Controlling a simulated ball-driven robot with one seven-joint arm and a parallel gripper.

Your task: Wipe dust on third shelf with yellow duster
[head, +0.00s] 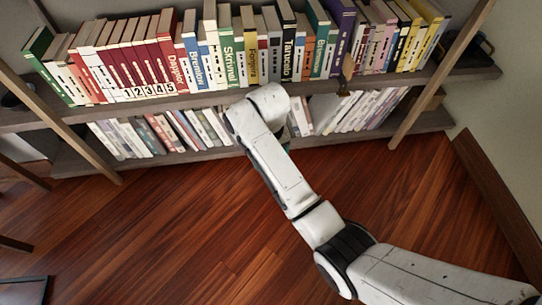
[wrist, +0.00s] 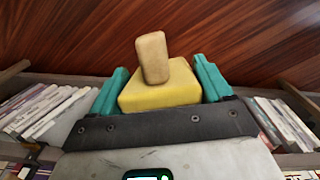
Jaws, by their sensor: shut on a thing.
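In the wrist view, my gripper (wrist: 160,78) has teal fingers closed on the sides of a yellow duster (wrist: 150,98) with a beige block-like handle (wrist: 153,55) on top. In the head view my arm reaches to the bookshelf, and its wrist covers part of the front of the shelves. The gripper and duster are mostly hidden behind the arm there. Two shelf boards show: an upper one (head: 215,98) and a lower one (head: 195,158), both carrying books. I cannot tell which is the third shelf. No dust can be made out.
Tightly packed upright books (head: 130,60) fill the upper shelf. Paler books (head: 160,132) stand on the lower one. Slanted wooden posts (head: 425,100) flank the shelves. The reddish wooden floor (head: 180,220) in front is clear. A wall with dark skirting (head: 490,190) is on the right.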

